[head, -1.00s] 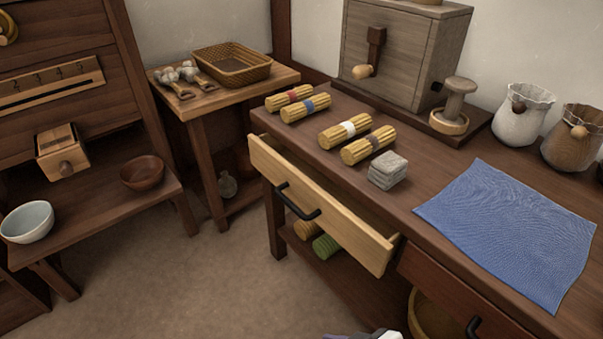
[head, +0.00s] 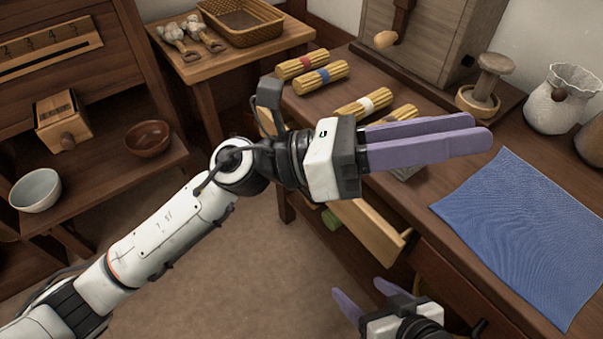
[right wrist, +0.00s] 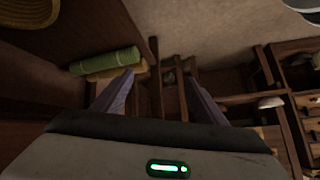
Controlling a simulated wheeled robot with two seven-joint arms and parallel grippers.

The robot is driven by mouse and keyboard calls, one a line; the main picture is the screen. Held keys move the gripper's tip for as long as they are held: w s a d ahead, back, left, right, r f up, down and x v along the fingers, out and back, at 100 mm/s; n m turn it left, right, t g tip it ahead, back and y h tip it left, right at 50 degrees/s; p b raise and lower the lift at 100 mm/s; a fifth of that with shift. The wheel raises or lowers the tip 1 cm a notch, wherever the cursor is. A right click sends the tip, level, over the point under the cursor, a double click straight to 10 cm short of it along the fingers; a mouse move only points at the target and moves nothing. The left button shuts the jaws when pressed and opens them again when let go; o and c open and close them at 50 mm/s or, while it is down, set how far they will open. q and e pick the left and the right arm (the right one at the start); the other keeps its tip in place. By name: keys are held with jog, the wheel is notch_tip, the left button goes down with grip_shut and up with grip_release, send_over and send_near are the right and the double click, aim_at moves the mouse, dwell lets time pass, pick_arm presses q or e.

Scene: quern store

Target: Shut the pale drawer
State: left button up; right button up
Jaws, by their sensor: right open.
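The pale drawer (head: 372,232) under the dark bench stands pulled out. My left gripper (head: 488,132) reaches from the left across the view above the bench, between the corn-like bundles and the blue cloth. Its two purple fingers overlap in the picture, so their gap is unclear. My right gripper (head: 362,290) is open and empty, low in front of the bench below the drawer's right end. Its fingers also show apart in the right wrist view (right wrist: 158,78).
Yellow bundles (head: 318,77), a blue cloth (head: 520,230), a wooden mill (head: 430,40) and a white jar (head: 555,100) are on the bench. A side table with a basket (head: 240,20) stands behind. The floor left is clear.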

pick_arm(q)
notch_tip(320, 180, down, 5)
jog(key=s+d+m+g+y, duration=0.1)
jog(key=s+m+g+y, duration=0.15)
jog(key=m+y, duration=0.35)
jog(key=m+t+y+p, duration=0.2)
jog(key=m+t+y, duration=0.3)
jog(key=m+y, duration=0.65)
send_near(303, 188)
jog(key=d+f+n, duration=0.1)
jog(key=f, duration=0.1)
jog(key=f+n+y+b, duration=0.1)
jog(key=f, duration=0.1)
jog(key=d+f+n+y+b, duration=0.1)
jog(key=f, duration=0.1)
jog(key=shift+w+d, duration=0.25)
jog(key=shift+d, duration=0.1)
jog(key=shift+d+f, duration=0.1)
jog(key=shift+f, duration=0.4)
pick_arm(e)
jog(key=shift+w+r, duration=0.15)
jog(key=shift+r, duration=0.05)
pick_arm(q)
grip_shut()
jog(key=shift+w, duration=0.1)
pick_arm(e)
jog(key=shift+d+f, duration=0.1)
jog(key=shift+f, duration=0.05)
